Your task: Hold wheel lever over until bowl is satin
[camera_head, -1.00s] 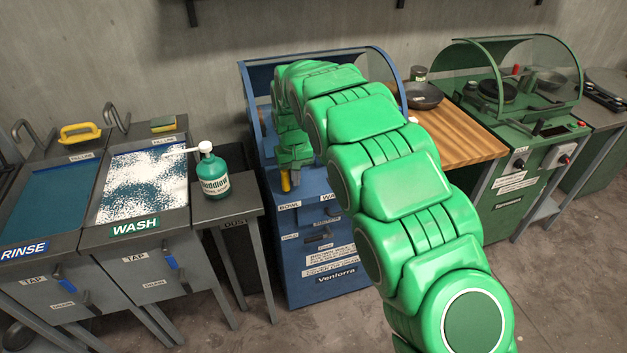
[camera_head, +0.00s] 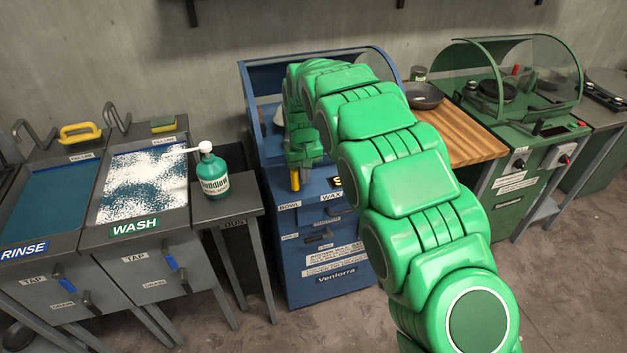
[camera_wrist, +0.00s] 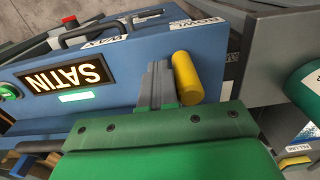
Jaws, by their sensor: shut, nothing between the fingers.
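The blue wheel machine (camera_head: 312,230) stands in the middle of the head view, mostly behind my arm. Its yellow lever (camera_head: 295,180) sticks out at the front and also shows in the wrist view (camera_wrist: 187,78). My gripper (camera_wrist: 157,85) is shut and empty; its grey fingers lie right beside the lever, seemingly against its side, not around it. In the wrist view a lit panel (camera_wrist: 72,75) reads SATIN. A pale edge (camera_head: 279,117) shows under the machine's guard; I cannot tell whether it is the bowl. My arm hides the rest of the wheel.
On the left are the rinse (camera_head: 40,190) and wash (camera_head: 137,185) tanks. A teal pump bottle (camera_head: 213,175) stands on a small grey stand just left of the machine. To the right are a wooden top (camera_head: 462,133) with a dark pan (camera_head: 424,95) and a green machine (camera_head: 520,100).

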